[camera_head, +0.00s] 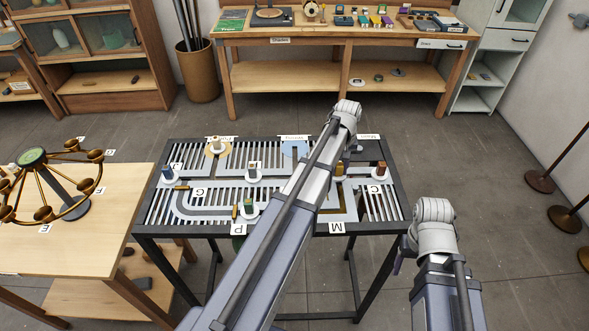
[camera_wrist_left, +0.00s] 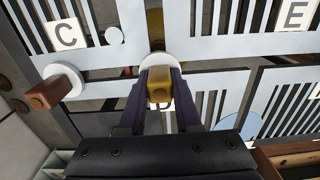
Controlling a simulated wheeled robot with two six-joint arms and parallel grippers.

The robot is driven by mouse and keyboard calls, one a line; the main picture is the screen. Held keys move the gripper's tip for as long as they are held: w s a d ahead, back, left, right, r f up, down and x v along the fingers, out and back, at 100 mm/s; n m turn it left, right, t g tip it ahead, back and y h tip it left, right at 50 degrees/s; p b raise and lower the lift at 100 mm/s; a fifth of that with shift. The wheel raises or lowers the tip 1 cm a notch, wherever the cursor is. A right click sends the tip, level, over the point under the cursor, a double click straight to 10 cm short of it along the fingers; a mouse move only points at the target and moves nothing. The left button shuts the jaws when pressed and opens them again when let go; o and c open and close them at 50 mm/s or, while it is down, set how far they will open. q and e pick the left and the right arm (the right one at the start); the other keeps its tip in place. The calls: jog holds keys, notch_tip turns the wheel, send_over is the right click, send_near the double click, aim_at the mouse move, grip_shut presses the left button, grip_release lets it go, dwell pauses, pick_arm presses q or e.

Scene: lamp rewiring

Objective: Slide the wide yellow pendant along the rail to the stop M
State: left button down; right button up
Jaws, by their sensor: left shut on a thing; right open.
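A yellow knob (camera_wrist_left: 158,77) on a round white disc (camera_wrist_left: 156,61) stands in a slot of the rail plate, and my left gripper (camera_wrist_left: 158,98) is shut on it in the left wrist view. In the head view the yellow knob (camera_head: 339,169) shows just right of my left arm, whose wrist hides most of that gripper. The M label (camera_head: 336,228) is at the table's front edge, nearer than the knob. My right gripper (camera_head: 401,260) is open and empty, low beside the table's right front corner, partly hidden by its wrist.
A brown knob (camera_head: 381,170) on a white disc stands right of the yellow knob, by the C label (camera_head: 376,190). Several other knobs stand in the left slots, including a blue one (camera_head: 168,173). A wooden table with a brass chandelier (camera_head: 43,180) adjoins on the left.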

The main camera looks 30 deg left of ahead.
pick_arm(q)
jog(key=s+d, duration=0.7)
jog(key=s, duration=0.5)
jog(key=shift+d, duration=0.2)
dwell(0.5)
jog(key=shift+s, duration=0.1)
jog(key=c, duration=0.5)
grip_release()
jog(key=shift+r, duration=0.1)
notch_tip(320, 180, up, 8)
jog(key=p, duration=0.7)
jog(key=shift+f+p, duration=0.2)
jog(key=shift+p, duration=0.2)
